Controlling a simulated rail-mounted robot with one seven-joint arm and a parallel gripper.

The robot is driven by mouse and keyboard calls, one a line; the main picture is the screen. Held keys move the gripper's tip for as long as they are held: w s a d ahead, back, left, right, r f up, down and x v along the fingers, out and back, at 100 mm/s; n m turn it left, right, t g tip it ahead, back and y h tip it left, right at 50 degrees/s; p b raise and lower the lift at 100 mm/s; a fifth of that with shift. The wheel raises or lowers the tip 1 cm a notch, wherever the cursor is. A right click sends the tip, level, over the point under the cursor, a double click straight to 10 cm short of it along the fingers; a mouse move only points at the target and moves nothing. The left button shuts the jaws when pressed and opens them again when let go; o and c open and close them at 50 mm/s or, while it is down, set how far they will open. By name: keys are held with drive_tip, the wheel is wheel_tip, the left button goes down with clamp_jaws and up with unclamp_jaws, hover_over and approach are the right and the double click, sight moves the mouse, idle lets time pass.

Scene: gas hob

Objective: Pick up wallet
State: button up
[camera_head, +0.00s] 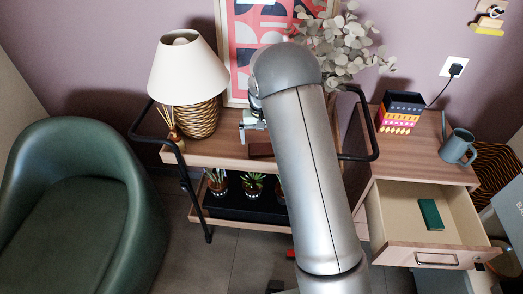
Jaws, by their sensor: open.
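My gripper (252,124) is at the left of my arm's rounded wrist, over the top of the wooden cart (210,151). It is small in view and partly hidden by my arm; it looks open. A dark brown flat thing (260,149), which may be the wallet, is on the cart top just below and in front of my gripper, partly covered by my arm. I cannot tell whether they touch. A small dark green flat thing (430,214) lies in the open drawer (395,205) at the right; I cannot tell whether it is a wallet or a booklet.
A lamp (187,75) and reed diffuser (171,127) stand on the cart's left. A framed print (240,35) and leafy branches (345,45) are behind. A green armchair (75,180) is at left.

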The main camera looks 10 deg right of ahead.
sight(261, 148)
wheel_tip(261, 148, down, 5)
drive_tip(key=shift+w+d+f, duration=0.1)
drive_tip(key=shift+f, duration=0.05)
drive_tip(key=c, duration=0.9)
drive_tip(key=shift+o, duration=0.2)
drive_tip(key=shift+r, duration=0.2)
